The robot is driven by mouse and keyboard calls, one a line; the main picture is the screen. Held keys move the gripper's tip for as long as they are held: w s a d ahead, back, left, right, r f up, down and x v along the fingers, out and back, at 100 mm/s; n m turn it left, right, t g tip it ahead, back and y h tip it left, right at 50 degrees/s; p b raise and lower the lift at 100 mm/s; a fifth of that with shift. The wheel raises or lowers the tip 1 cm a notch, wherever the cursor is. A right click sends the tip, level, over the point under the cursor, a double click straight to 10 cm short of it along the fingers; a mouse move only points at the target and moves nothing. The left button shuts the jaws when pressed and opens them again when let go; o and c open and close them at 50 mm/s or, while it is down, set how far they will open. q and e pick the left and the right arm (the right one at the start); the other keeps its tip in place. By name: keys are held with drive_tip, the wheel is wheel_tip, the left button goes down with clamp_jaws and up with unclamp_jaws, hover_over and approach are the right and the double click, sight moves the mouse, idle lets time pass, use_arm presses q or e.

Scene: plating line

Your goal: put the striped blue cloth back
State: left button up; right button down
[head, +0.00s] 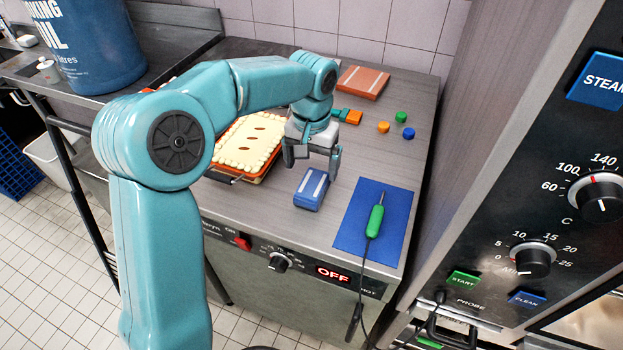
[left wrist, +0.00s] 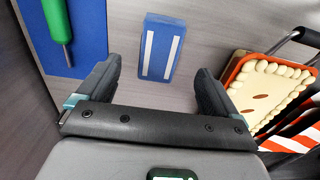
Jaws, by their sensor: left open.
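The striped blue cloth (head: 311,189) is a small folded blue block with white stripes, lying on the steel counter. In the left wrist view the cloth (left wrist: 162,47) lies ahead of the fingertips, between their lines and not touched. My left gripper (head: 312,166) is open and empty, just behind and above the cloth in the head view. Its two dark fingers also show in the left wrist view (left wrist: 158,82). A folded orange striped cloth (head: 363,82) lies at the back of the counter. My right gripper is not in view.
A blue mat (head: 350,240) with a green-handled probe (head: 375,219) and its cable lies right of the cloth. An orange dish with a pale topping (head: 250,145) stands left. Small orange, green and blue pieces (head: 383,127) lie behind. An oven panel (head: 500,230) stands at right.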

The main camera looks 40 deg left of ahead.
sight(311, 187)
use_arm(q)
wheel_tip(311, 187, up, 4)
drive_tip(key=shift+f, duration=0.2)
drive_tip(key=shift+s, duration=0.1)
idle(0.5)
